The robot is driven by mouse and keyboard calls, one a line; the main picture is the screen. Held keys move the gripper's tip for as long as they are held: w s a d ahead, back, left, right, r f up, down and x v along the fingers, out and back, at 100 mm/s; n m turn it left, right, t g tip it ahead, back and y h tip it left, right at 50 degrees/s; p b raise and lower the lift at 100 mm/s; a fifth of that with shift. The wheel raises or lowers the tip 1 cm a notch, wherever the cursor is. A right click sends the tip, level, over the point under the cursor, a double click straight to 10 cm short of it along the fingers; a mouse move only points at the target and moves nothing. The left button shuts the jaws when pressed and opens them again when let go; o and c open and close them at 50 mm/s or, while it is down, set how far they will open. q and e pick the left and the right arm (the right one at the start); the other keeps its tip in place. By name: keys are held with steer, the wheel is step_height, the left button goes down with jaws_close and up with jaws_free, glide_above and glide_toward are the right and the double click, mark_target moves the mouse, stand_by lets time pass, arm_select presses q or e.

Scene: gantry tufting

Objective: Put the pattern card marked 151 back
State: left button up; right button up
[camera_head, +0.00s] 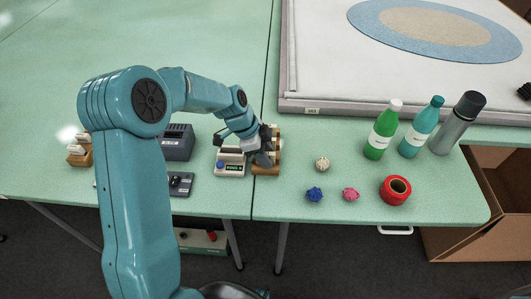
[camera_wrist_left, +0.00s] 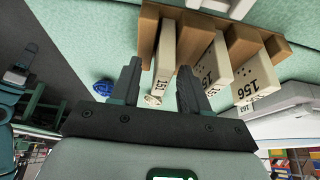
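The pattern card marked 151 (camera_wrist_left: 165,62) is a cream block standing in a slot of the brown wooden rack (camera_wrist_left: 240,43), at the end of its row in the left wrist view. My left gripper (camera_wrist_left: 159,65) is open, its dark fingers on either side of card 151 with a visible gap at each side. Card 156 (camera_wrist_left: 257,84) and another cream card (camera_wrist_left: 213,68) stand in further slots. In the head view my left gripper (camera_head: 264,152) is over the rack (camera_head: 266,170) and hides much of it. My right gripper is out of view.
A small device with a green display (camera_head: 230,163) stands just left of the rack. Bottles (camera_head: 381,135) stand beyond, below a framed board (camera_head: 330,60).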

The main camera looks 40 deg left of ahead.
arm_select(q)
steer(key=shift+r, duration=0.1)
steer(key=shift+r+p, duration=0.2)
steer(key=shift+p, duration=0.2)
steer(key=v, duration=1.1)
steer(key=shift+a+r+b, duration=0.25)
steer(key=shift+b, duration=0.2)
steer(key=shift+s, duration=0.15)
